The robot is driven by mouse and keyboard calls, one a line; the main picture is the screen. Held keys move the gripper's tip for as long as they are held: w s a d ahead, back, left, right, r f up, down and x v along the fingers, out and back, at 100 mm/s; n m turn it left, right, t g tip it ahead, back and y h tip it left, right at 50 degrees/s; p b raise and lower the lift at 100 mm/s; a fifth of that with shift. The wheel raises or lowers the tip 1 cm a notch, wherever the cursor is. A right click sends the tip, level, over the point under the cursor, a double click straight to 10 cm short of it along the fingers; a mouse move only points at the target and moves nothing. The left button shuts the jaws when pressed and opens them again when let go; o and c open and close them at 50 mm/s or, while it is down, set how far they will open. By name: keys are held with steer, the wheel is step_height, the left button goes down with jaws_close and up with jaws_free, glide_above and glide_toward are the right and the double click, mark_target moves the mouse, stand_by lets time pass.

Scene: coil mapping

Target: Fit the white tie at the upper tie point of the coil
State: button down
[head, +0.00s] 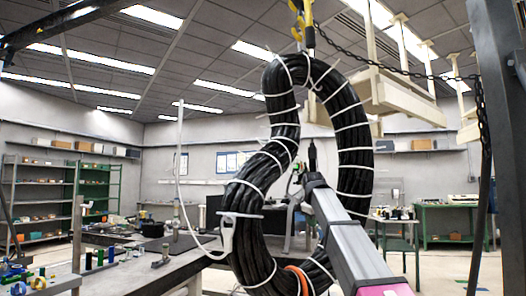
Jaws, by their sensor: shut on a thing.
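The black coil (265,165) hangs upright as a tall ring, with several white ties around its bundle. Its top (289,72) is close below a yellow hook (303,22). A long white strip (180,160) stands left of the coil and curves to a white loop (227,235) at the coil's left side. My arm reaches up from the lower right, in front of the coil's lower right part. My gripper (298,188) is small in the coil's opening, below the top. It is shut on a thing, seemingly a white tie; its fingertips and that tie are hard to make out.
An orange band (298,279) is at the coil's bottom. A chain (385,65) runs from the hook to the right. A workbench (150,268) with spools stands at the left, green shelves (40,195) behind it. A green table (455,225) stands at the far right.

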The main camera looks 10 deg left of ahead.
steer(key=s+a+r+n+t+y, duration=0.1)
steer(key=a+r+n+y, duration=0.15)
steer(key=a+r, duration=1.05)
steer(key=n+t+y, duration=0.1)
steer(key=n+y, duration=0.1)
steer(key=n, duration=0.2)
glide_toward(257, 168)
steer(key=shift+x, duration=1.5)
steer(key=shift+w+a+f+m, duration=0.1)
steer(key=shift+w+a+m, duration=0.05)
steer(key=shift+w+m, duration=0.1)
steer(key=shift+x, duration=0.9)
steer(key=shift+w+a+f, duration=0.25)
steer(key=shift+w+f, duration=0.1)
steer(key=shift+f, duration=0.05)
steer(key=c, duration=1)
jaws_free()
steer(key=shift+c, duration=0.2)
